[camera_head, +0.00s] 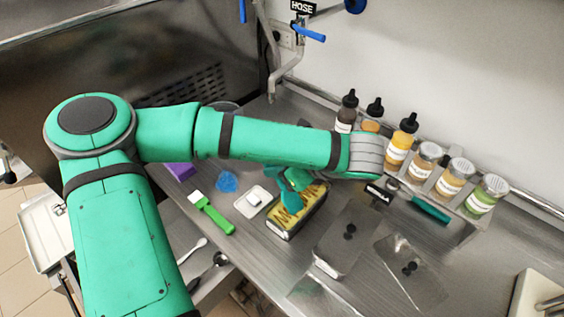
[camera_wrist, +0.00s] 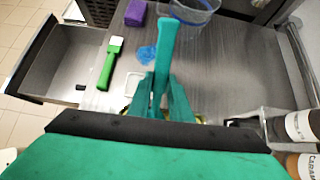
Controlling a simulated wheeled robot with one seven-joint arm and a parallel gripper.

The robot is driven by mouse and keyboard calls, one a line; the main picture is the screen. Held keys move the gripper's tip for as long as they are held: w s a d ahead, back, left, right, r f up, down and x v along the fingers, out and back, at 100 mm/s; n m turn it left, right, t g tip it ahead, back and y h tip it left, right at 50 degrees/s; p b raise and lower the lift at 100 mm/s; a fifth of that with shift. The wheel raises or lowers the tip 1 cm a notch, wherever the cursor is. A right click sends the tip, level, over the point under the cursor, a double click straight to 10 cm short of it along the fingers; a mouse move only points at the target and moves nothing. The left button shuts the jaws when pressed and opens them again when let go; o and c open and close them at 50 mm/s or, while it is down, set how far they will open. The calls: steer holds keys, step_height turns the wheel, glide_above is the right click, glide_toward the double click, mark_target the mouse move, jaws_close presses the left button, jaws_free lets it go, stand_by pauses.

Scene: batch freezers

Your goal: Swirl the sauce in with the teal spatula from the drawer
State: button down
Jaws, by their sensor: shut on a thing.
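My gripper (camera_head: 297,178) is over the tub (camera_head: 272,231) on the steel counter, shut on the teal spatula (camera_head: 289,196). The tub is dark-sided and rectangular, with yellow contents and dark brown sauce streaks (camera_head: 312,198). The spatula's lower end is at or just above the contents; contact is unclear. In the wrist view the spatula (camera_wrist: 164,50) stands up between the teal fingers (camera_wrist: 163,95), and my gripper hides most of the tub. The drawer (camera_wrist: 60,62) is open at the left; spoons (camera_head: 207,268) lie in it in the head view.
A green-handled brush (camera_head: 213,216), a blue cloth or blob (camera_head: 226,181) and a small white dish (camera_head: 252,202) lie left of the tub. Bottles and jars (camera_head: 428,160) line the wall.

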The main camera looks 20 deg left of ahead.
steer(key=shift+w+d, duration=1.15)
steer(key=shift+w, duration=2.3)
steer(key=shift+s+a, duration=0.4)
steer(key=shift+s, duration=0.8)
steer(key=shift+s+a, duration=0.35)
steer(key=shift+s, duration=0.85)
steer(key=shift+s+a, duration=0.4)
steer(key=shift+s, duration=0.8)
steer(key=shift+w+d, duration=1.15)
steer(key=shift+w, duration=2.4)
steer(key=shift+s+a, duration=0.8)
steer(key=shift+s, duration=1.55)
step_height(320, 180, up, 9)
steer(key=shift+f, duration=0.2)
